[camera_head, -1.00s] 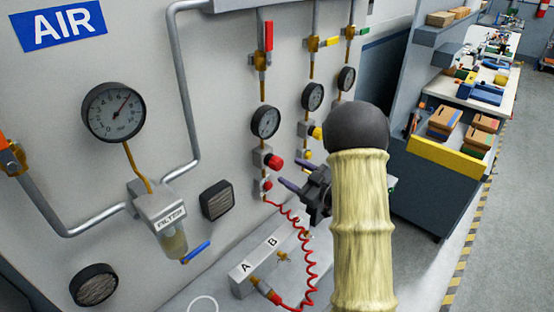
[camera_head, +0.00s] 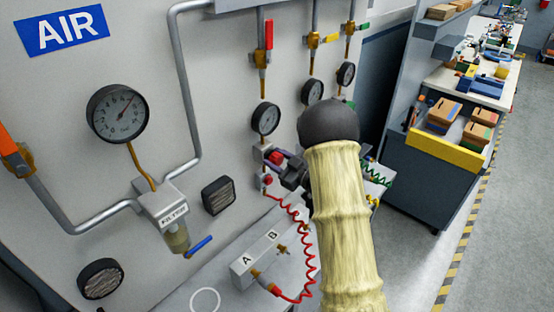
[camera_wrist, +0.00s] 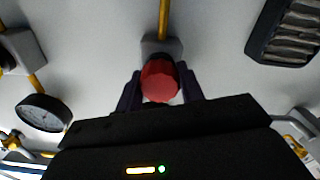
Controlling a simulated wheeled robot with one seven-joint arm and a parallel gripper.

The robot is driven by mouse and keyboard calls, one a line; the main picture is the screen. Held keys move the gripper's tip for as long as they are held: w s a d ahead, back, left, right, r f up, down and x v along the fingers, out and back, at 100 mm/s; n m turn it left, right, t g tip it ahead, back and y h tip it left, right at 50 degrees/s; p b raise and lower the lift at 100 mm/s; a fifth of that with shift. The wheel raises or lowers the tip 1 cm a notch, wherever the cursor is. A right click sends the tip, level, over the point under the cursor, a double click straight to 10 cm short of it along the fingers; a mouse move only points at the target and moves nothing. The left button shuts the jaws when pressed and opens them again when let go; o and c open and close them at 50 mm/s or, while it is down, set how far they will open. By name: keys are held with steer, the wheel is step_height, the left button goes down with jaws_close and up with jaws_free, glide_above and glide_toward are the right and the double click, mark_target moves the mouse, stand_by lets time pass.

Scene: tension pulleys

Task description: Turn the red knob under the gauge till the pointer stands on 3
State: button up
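The red knob (camera_head: 277,157) is on the first regulator column of the panel. Its gauge (camera_head: 265,118) is just above it, with a white face; the pointer is too small to read. In the wrist view the red knob (camera_wrist: 160,81) is between the two dark purple fingers of my gripper (camera_wrist: 161,88). The fingers flank the knob closely, and I see no clear grip on it. My gripper (camera_head: 284,163) is partly hidden by my arm in the head view. The knob's own gauge is not visible in the wrist view.
A smaller red fitting (camera_head: 267,180) with a red coiled hose (camera_head: 308,245) is below the knob. More gauges (camera_head: 312,90) stand to the right. A dark vent (camera_head: 218,196) is at lower left. A block marked A and B (camera_head: 262,257) stands below.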

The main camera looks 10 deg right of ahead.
steer(key=shift+m, duration=0.3)
steer(key=m, duration=0.3)
steer(key=shift+d+b, duration=0.1)
steer(key=shift+b, duration=0.25)
steer(key=m, duration=0.3)
steer(key=shift+m, duration=0.4)
steer(key=m+p, duration=0.2)
steer(key=m, duration=0.2)
steer(key=shift+m, duration=0.3)
steer(key=shift+m+p, duration=0.6)
steer(key=shift+m, duration=0.8)
steer(key=shift+f, duration=0.1)
steer(key=o, duration=1)
